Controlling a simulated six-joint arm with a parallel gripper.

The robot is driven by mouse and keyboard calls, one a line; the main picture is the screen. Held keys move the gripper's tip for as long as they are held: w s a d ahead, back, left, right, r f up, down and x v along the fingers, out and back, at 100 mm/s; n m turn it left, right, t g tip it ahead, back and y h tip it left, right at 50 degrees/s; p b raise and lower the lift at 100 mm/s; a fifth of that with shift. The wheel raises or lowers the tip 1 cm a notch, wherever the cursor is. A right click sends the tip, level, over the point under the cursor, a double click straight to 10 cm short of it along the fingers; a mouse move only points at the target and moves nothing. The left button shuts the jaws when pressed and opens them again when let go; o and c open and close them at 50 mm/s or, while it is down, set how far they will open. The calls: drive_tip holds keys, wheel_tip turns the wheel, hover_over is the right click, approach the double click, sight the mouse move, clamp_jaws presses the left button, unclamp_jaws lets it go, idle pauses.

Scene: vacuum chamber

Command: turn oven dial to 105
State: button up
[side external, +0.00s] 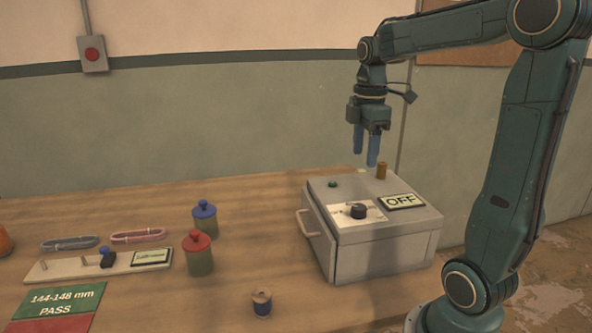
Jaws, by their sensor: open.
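The oven (390,245) is a grey box at the right of the wooden table, with a handle on its left side. Its dial (358,211) is a small black knob on a pale plate on the top face. The dial's marks are too small to read. A sign on the top reads OFF (402,201). My gripper (366,160) points down above the far part of the oven, beyond the dial and apart from it. Its two blue fingers are open, with nothing seen between them.
On the oven top stand a brass post (381,170) near my fingers and a green button (332,184). Left of the oven are a blue-lidded jar (204,219), a red-lidded jar (199,255) and a spool (261,302). A gauge board (85,267) lies further left.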

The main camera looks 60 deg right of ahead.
sight(359, 207)
drive_tip(key=shift+d+f, duration=0.1)
drive_tip(key=shift+f, duration=0.05)
wheel_tip(359, 207, down, 14)
drive_tip(key=shift+r, duration=0.25)
idle(0.7)
drive_tip(key=c, duration=1)
